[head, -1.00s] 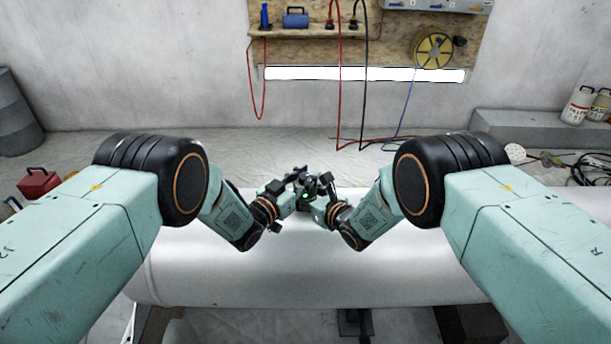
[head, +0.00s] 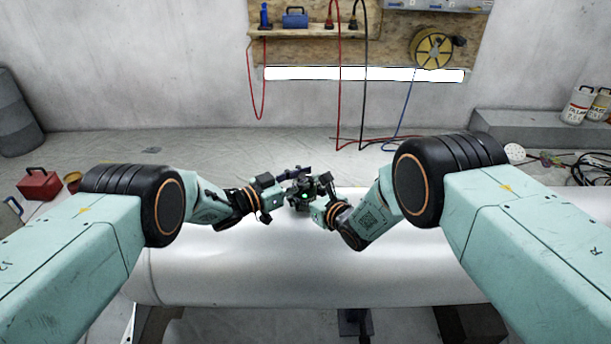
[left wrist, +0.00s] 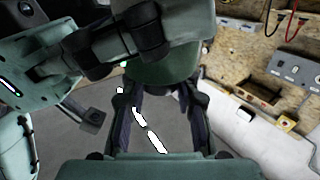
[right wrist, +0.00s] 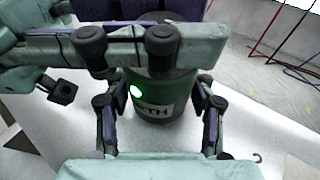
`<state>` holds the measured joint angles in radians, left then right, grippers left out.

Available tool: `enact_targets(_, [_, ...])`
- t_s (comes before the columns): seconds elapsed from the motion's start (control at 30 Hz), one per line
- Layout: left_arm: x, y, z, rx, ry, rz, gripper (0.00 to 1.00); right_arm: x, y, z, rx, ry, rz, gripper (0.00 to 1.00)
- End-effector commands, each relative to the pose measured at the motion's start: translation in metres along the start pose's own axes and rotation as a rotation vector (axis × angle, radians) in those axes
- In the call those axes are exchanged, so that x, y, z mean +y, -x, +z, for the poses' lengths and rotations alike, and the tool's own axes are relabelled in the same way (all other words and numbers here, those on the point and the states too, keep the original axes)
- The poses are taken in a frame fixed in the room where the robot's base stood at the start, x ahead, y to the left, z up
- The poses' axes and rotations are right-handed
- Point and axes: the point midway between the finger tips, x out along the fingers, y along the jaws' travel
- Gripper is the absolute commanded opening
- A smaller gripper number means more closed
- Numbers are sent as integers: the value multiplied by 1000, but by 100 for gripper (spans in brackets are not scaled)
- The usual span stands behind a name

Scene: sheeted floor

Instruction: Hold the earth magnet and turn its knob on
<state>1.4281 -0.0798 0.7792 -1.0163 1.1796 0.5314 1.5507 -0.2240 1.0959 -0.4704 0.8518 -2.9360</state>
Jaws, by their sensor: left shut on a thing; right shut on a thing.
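The earth magnet is a dark green cylinder (right wrist: 172,106) with a pale label ending in "TH" and a lit green spot, seen in the right wrist view. It stands on the white curved surface, and its green side (left wrist: 165,75) also shows in the left wrist view. My right gripper (right wrist: 160,135) is shut on its body, one finger on each side. My left gripper (head: 300,177) reaches across its top from the left and is shut on the knob, which the fingers mostly hide. In the head view the grippers cover most of the magnet.
The large white cylinder (head: 320,265) lies across the front under both arms. A red box (head: 39,184) sits on the floor at the left. Cables (head: 590,168) lie at the far right. The board (head: 385,40) with hanging leads is on the back wall.

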Motion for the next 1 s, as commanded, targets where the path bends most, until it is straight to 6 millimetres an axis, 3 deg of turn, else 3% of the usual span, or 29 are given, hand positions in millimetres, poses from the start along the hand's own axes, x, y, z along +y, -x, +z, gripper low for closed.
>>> enact_targets(0.07, [0, 0, 0, 1, 0, 1, 0, -2, 0, 1, -1, -1, -3, 11])
enact_targets(0.1, [0, 0, 0, 1, 0, 1, 31, -2, 0, 1, -1, -1, -4, 11])
enact_targets(0.37, [0, 0, 0, 0, 0, 0, 53, -2, 0, 1, -1, -1, -3, 11])
enact_targets(0.77, [-1, 4, 0, -1, 0, -2, 54, -2, 0, 1, -1, 0, -3, 11])
enact_targets(1.0, [-2, 32, 0, -2, 1, -4, 54, -2, 0, 1, -1, 0, -3, 11])
